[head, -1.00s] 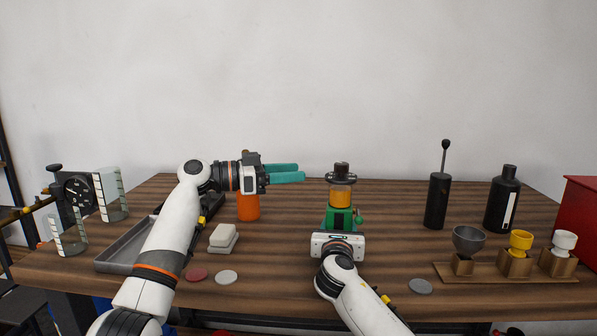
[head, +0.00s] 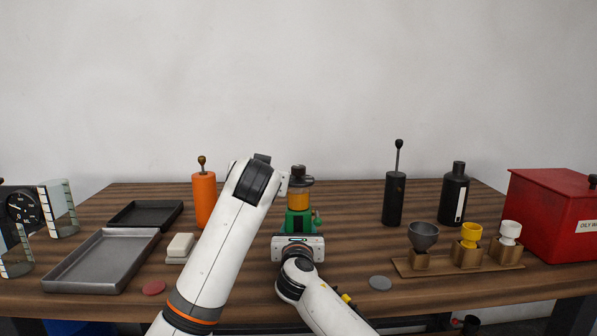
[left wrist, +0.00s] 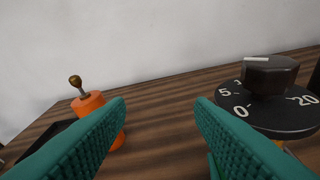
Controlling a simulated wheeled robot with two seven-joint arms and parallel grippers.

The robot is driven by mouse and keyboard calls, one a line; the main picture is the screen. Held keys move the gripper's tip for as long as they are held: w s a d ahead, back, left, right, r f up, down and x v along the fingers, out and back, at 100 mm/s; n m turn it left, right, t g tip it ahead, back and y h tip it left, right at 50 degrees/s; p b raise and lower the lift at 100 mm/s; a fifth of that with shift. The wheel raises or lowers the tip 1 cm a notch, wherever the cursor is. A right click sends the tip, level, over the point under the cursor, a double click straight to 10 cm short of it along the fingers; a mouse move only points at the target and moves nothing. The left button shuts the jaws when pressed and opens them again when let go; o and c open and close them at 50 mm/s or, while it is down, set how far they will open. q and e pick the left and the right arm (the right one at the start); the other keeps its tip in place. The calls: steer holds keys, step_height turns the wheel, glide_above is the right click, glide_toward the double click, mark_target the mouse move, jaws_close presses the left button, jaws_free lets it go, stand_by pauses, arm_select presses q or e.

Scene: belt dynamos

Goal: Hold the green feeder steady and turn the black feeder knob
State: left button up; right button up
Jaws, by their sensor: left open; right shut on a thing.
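The green feeder (head: 297,221) stands upright on the table in the head view, with an amber reservoir and the black feeder knob (head: 298,171) on top. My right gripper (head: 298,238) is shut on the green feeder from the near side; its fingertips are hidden. My left gripper is hidden behind its own arm in the head view, just left of the knob. In the left wrist view my left gripper (left wrist: 161,103) is open and empty, with teal fingers. The knob (left wrist: 268,75), on a dial marked 0, 5 and 20, lies beyond the right finger, not between the fingers.
An orange bottle (head: 204,200) stands behind and left of my left arm. Grey tray (head: 70,288) and dark tray (head: 125,225) lie at left. A black grinder-like cylinder (head: 394,200), a black bottle (head: 453,198), a cup rack (head: 450,271) and a red box (head: 540,220) stand right.

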mark_target(300, 173)
arm_select(q)
steer(key=s+d+n+t+y, duration=0.2)
steer(key=s+d+n+t, duration=0.15)
steer(key=s+d, duration=0.6)
arm_select(e)
steer(key=shift+f, duration=0.1)
arm_select(q)
steer(key=shift+g, duration=0.45)
steer(key=x, duration=0.4)
steer(key=d+x, duration=0.1)
steer(key=x, duration=0.8)
steer(key=shift+w+d+r, duration=0.15)
steer(key=shift+w+r, duration=0.05)
steer(key=shift+w, duration=0.05)
steer(key=c, duration=1)
steer(key=shift+o, duration=0.2)
steer(key=shift+h, duration=0.3)
